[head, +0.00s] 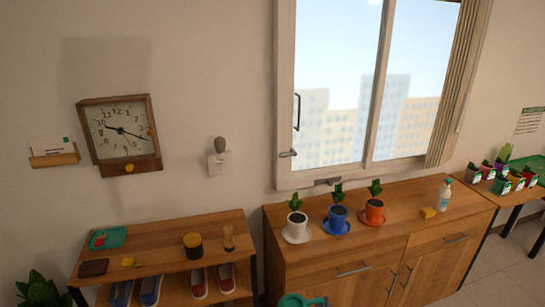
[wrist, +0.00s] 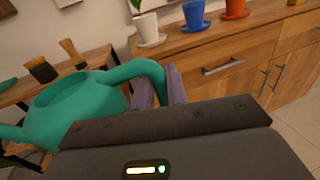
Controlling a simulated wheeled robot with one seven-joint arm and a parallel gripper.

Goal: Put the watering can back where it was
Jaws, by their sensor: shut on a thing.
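The teal watering can (wrist: 70,110) hangs at the left of the wrist view, with its open top showing. My gripper (wrist: 160,88) is shut on the can's curved handle, which passes between the two purple-grey fingers. In the head view, only a small part of the watering can (head: 300,300) shows at the bottom edge, in front of the wooden cabinet (head: 410,215). The can appears held in the air in front of the furniture. Its underside is hidden, and part of its left side is cut off in the wrist view.
White (head: 297,224), blue (head: 338,215) and orange (head: 375,211) potted plants on saucers stand on the cabinet. A yellow sponge (head: 428,213) and a spray bottle (head: 445,194) are right of them.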

